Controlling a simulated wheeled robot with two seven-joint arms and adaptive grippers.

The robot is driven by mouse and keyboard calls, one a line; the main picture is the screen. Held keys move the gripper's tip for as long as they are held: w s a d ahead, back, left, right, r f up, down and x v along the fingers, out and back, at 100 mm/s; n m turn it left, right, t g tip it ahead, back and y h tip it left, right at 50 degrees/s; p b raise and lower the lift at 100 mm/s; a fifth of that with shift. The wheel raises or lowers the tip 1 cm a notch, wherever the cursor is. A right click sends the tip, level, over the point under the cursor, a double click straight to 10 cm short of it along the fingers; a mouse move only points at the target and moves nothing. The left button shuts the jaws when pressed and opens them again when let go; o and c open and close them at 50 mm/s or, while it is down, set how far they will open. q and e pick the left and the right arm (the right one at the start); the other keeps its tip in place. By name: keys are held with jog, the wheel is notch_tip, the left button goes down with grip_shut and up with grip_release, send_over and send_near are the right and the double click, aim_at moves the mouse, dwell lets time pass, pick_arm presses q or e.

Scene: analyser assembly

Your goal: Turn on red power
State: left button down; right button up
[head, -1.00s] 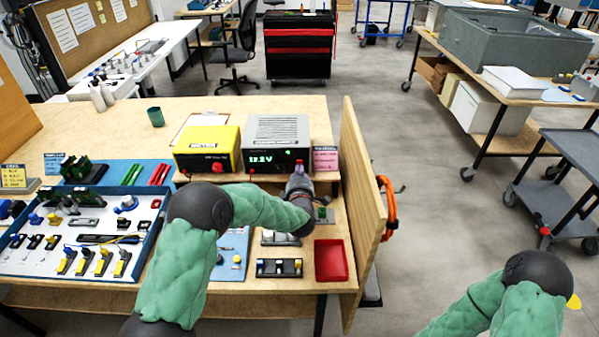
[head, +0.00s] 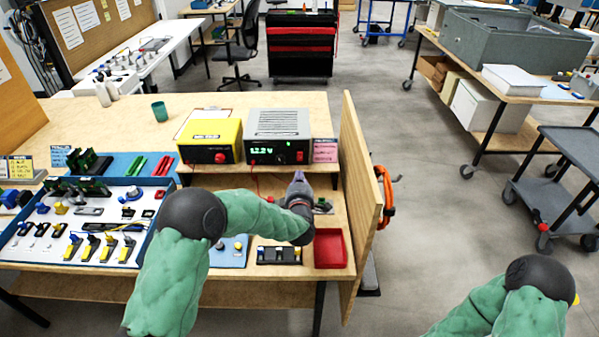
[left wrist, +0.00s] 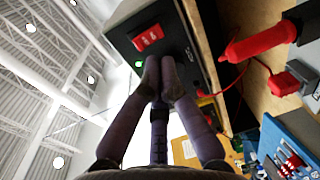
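The grey power supply (head: 277,130) stands on the bench shelf with a green lit readout (head: 268,152) on its black front. A red switch (head: 299,156) shows at the front's right side. In the left wrist view a red rocker switch (left wrist: 148,38) sits on the black panel, with a small green light (left wrist: 138,63) near it. My left gripper (head: 298,177) is just below and in front of the panel. In the wrist view its fingertips (left wrist: 161,76) are close together, apart from the rocker, with nothing seen between them. My right gripper is out of view.
A yellow unit (head: 211,136) stands to the left of the grey one. A red lead (head: 257,184) hangs from the supply. A red tray (head: 330,248) and a parts board (head: 75,240) lie on the bench. A wooden side panel (head: 358,210) bounds the right.

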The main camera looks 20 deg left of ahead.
pick_arm(q)
jog(key=p+v, duration=0.1)
jog(key=v, duration=0.6)
jog(key=shift+f, duration=0.2)
jog(key=shift+p, duration=0.3)
